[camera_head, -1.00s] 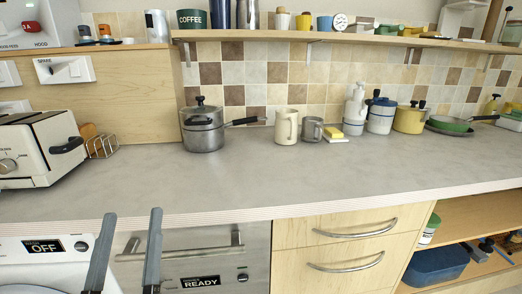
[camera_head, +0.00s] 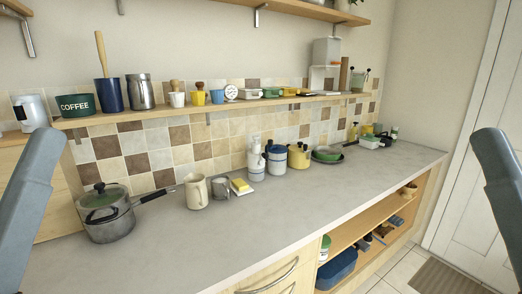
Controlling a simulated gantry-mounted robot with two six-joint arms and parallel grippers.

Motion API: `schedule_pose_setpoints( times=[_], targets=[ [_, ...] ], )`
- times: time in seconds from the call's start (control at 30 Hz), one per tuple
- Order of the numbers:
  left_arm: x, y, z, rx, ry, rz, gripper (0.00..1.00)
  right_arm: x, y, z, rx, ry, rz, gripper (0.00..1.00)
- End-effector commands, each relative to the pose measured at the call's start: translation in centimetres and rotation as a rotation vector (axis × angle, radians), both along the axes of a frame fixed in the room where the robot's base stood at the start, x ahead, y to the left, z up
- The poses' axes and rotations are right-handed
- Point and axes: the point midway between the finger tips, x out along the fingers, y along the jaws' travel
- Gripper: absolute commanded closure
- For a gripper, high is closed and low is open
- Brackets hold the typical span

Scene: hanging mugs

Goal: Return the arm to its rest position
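My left arm's blue-grey end (camera_head: 32,190) stands raised at the left edge of the head view. My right arm's matching end (camera_head: 497,185) stands raised at the right edge. Both are well apart from the objects and close to the camera. Only one smooth part of each shows, so I cannot tell whether either gripper is open or shut. A cream mug (camera_head: 196,192) and a grey metal mug (camera_head: 220,188) stand upright on the worktop (camera_head: 240,228). Neither arm touches them.
A lidded pot (camera_head: 108,222) stands on the left of the worktop. White-and-blue jars (camera_head: 277,160) and a yellow pot (camera_head: 299,158) stand further back. A wall shelf (camera_head: 200,104) holds small cups and canisters. The front worktop is clear. A door (camera_head: 478,215) is at right.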

Motion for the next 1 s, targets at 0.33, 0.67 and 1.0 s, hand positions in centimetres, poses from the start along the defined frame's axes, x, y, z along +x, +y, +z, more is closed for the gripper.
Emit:
schedule_pose_setpoints(
  times=[0.33,0.67,1.0],
  targets=[
    [0.0,0.0,17.3,-0.001,0.001,0.001,0.27,0.0,0.0,17.3,0.000,0.000,0.000,0.50],
    [0.0,0.0,18.4,-0.001,0.000,0.001,0.27,0.0,0.0,18.3,0.000,0.001,0.000,0.50],
    [0.0,0.0,18.4,-0.001,0.000,0.001,0.27,0.0,0.0,18.4,0.000,0.001,0.000,0.50]
  ],
)
